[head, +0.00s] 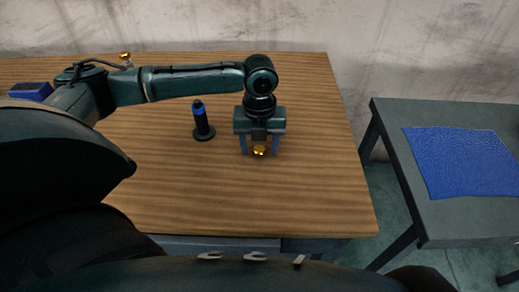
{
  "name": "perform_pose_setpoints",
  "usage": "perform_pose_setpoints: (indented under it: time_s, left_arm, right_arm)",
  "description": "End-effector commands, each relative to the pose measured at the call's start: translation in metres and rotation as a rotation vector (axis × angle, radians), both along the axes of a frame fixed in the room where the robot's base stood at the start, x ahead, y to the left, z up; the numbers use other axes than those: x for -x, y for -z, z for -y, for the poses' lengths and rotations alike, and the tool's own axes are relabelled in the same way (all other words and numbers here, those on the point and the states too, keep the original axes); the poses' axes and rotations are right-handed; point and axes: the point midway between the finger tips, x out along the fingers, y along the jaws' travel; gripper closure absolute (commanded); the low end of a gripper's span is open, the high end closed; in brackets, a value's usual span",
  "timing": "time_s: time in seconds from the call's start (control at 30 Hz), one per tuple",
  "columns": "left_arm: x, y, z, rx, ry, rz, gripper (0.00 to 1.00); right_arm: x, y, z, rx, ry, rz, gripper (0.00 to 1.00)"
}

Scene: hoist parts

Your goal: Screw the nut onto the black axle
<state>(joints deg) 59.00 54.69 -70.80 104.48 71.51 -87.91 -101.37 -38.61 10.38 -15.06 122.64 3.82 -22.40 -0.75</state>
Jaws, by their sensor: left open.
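The black axle (203,130) stands upright on the wooden table, with a blue band near its top and a wider round base. A small golden nut (259,151) shows just below my left gripper (259,150). The gripper points down to the right of the axle, its two blue-grey fingers apart on either side of the nut. The fingers do not appear to touch the nut. I cannot tell whether the nut rests on the table. My right gripper is not in view.
The wooden table (310,190) is clear at its front and right. A dark side table (400,125) with a blue mat (461,160) stands right, across a gap.

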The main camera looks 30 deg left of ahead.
Motion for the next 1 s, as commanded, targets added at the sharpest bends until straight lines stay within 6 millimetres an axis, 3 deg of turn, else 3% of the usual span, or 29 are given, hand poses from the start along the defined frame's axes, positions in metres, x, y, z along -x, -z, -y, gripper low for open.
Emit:
perform_pose_setpoints:
  time_s: [0.1,0.67,1.0]
  left_arm:
    - [-0.0001,-0.0003,0.0001,0.0,0.0,0.0,0.46]
    - [-0.0002,-0.0006,-0.0001,-0.001,0.0,0.001,0.92]
    - [-0.0011,-0.0099,-0.0001,0.001,0.0,0.004,0.94]
  right_arm:
    - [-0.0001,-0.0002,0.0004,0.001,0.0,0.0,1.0]
    - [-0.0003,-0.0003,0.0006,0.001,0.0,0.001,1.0]
    - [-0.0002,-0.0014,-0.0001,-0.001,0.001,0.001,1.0]
